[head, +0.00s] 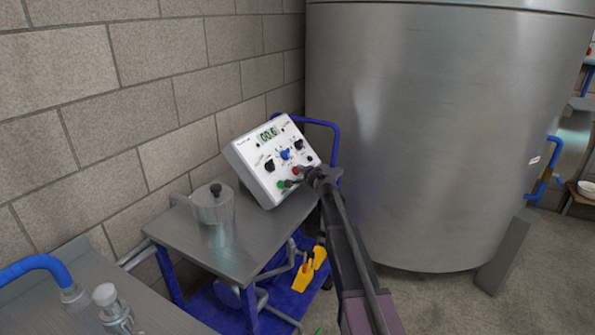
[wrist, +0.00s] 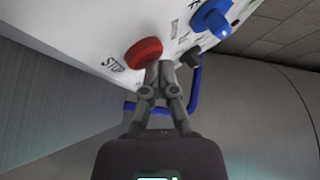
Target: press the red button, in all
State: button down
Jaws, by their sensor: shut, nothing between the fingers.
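The red button (wrist: 144,52) sits on the white control box, with "STOP" printed beside it in the wrist view. In the head view the red button (head: 296,170) is at the lower edge of the white control box (head: 248,154), right of a green button (head: 281,184). My gripper (wrist: 159,68) is shut and empty. Its fingertips are right at the red button's edge in the wrist view; I cannot tell whether they touch it. In the head view my gripper (head: 310,174) is close to the button's right side.
A brick wall (head: 150,85) is behind at left. A large steel tank (head: 430,130) stands at right.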

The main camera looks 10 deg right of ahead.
jog(key=shift+s+d+r+p, duration=0.4)
jog(key=shift+d+r+p, duration=0.1)
jog(key=shift+r+p, duration=0.15)
dwell(0.5)
jog(key=s+d+r+p, duration=0.2)
jog(key=d+r+p, duration=0.1)
jog(key=shift+s+r, duration=0.1)
dwell(0.5)
dwell(0.6)
